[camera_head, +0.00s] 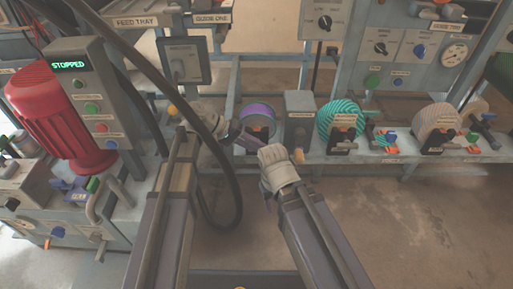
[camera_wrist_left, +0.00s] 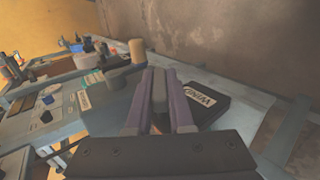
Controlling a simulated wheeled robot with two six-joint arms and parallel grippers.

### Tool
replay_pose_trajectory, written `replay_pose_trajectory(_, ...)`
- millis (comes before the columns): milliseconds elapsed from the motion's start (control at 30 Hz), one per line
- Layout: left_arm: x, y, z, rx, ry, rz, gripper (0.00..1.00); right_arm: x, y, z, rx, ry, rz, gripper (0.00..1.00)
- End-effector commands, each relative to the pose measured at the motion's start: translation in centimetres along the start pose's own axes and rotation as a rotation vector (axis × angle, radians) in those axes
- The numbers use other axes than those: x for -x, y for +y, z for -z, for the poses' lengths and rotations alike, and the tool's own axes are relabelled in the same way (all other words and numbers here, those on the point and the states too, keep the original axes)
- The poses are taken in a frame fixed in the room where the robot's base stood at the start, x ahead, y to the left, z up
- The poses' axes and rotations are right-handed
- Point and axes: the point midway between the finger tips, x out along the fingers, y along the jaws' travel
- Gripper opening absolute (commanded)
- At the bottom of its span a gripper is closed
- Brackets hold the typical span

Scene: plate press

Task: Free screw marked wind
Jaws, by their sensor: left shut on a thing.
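In the left wrist view, my left gripper (camera_wrist_left: 160,90) has its two purple fingers closed around a grey upright piece (camera_wrist_left: 157,98), the likely wind screw. A black block (camera_wrist_left: 208,108) with a white label starting "WIND" lies just to the right of the fingers. The lower end of the grey piece is hidden by the gripper. In the head view my left gripper (camera_head: 232,132) is in front of the bench near a purple-blue reel (camera_head: 260,118). My right gripper (camera_head: 255,147) is close beside it, small and partly hidden, so its opening is unclear.
A red motor (camera_head: 58,115) and a grey panel reading STOPPED (camera_head: 90,90) stand at the left. A black hose (camera_head: 150,75) crosses before my left arm. A teal reel (camera_head: 341,118) and a beige reel (camera_head: 437,122) are to the right. The floor in front is clear.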

Motion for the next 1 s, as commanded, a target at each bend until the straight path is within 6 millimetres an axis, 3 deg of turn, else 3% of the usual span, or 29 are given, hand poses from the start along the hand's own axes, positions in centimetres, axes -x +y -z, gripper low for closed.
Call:
replay_pose_trajectory(300, -0.07, -0.04, -0.17, -0.002, -0.004, 0.002, 0.0, -0.04, 0.0, 0.0, 0.0, 0.0, 0.0, 0.5)
replay_pose_trajectory(333, -0.07, -0.04, -0.17, -0.001, -0.004, 0.002, 0.21, -0.04, 0.0, 0.0, 0.0, 0.0, 0.0, 0.5)
replay_pose_trajectory(600, -0.03, -0.02, -0.09, -0.001, -0.002, 0.001, 0.5, -0.02, 0.0, 0.0, 0.0, 0.0, 0.0, 0.5)
replay_pose_trajectory(1000, 0.3, 0.4, -0.03, 0.0, -0.001, 0.0, 0.5, 0.5, 0.05, -0.03, 0.0, 0.0, 0.0, 0.5)
